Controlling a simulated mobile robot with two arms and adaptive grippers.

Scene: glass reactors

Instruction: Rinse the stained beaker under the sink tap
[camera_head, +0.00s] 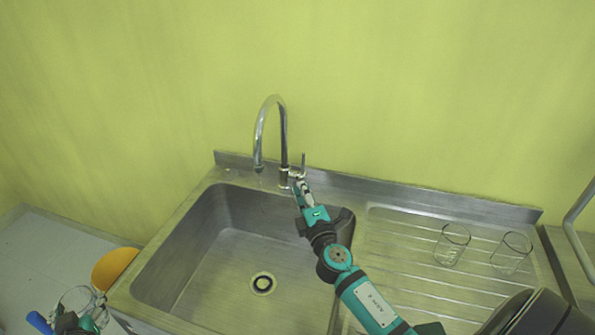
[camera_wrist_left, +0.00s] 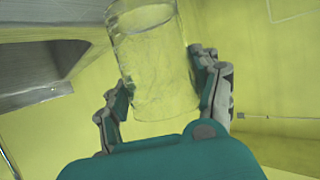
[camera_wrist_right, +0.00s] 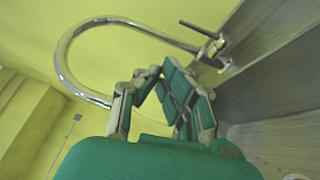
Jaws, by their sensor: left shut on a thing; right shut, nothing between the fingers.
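A clear glass beaker (camera_head: 76,298) is at the lower left of the head view, left of the sink. My left gripper (camera_head: 72,322) is shut on it. In the left wrist view the beaker (camera_wrist_left: 155,65) sits between both fingers and shows faint streaks; I cannot tell whether these are stains. The steel tap (camera_head: 284,125) arches over the sink basin (camera_head: 215,255), and no water shows below its spout. My right gripper (camera_head: 299,186) is shut and empty, with its fingertips close to the tap's lever (camera_wrist_right: 200,29). I cannot tell whether they touch it.
Two clear glass beakers (camera_head: 452,246) (camera_head: 511,253) stand on the ribbed drainboard (camera_head: 400,255), right of the basin. An orange rounded object (camera_head: 114,266) is on the grey counter (camera_head: 50,258) near my left gripper. The basin looks empty around its drain (camera_head: 263,283).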

